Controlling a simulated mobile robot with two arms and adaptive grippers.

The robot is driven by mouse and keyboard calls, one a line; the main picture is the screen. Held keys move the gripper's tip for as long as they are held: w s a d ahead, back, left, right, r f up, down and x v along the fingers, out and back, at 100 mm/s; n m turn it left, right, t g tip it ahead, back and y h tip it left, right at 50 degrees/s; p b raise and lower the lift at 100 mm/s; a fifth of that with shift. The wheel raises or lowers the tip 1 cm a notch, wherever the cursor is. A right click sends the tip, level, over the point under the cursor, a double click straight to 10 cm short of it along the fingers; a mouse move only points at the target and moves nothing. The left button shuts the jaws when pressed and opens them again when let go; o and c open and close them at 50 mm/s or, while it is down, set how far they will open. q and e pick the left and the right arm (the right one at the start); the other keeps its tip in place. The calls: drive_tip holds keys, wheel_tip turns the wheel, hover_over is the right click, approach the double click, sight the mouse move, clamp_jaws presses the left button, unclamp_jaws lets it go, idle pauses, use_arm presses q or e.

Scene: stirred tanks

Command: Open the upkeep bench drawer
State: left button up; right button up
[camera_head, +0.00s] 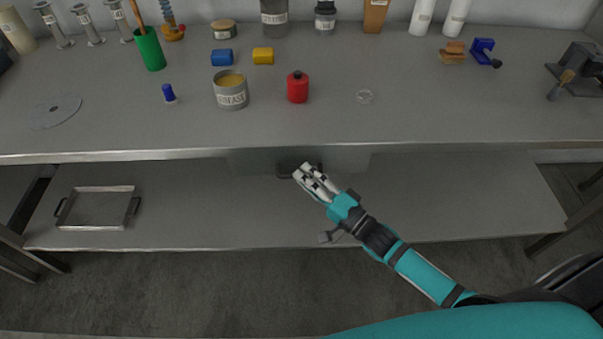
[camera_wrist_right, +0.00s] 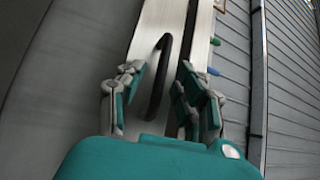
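The upkeep bench (camera_head: 430,110) crosses the head view. Its drawer front (camera_head: 348,158) is a grey panel under the bench's front edge, and the drawer looks closed. A dark bar handle (camera_head: 286,170) shows on it, partly hidden by my right gripper (camera_head: 306,172). In the right wrist view the black handle (camera_wrist_right: 157,80) stands out from the pale drawer front (camera_wrist_right: 150,35). My right gripper's fingers (camera_wrist_right: 160,82) are apart, one on each side of the handle in the picture. A gap shows beside the handle; I see no clamping. My left gripper is not in view.
A metal tray (camera_head: 98,207) lies on the lower shelf (camera_head: 460,200) at the left. On the bench top stand a grease tin (camera_head: 231,94), a red bottle (camera_head: 298,88) and a green cup (camera_head: 150,50). The floor (camera_head: 190,285) in front is clear.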

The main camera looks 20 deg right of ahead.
drive_tip(key=shift+x, duration=0.9)
drive_tip(key=shift+c, duration=0.2)
clamp_jaws()
drive_tip(key=shift+s, duration=0.1)
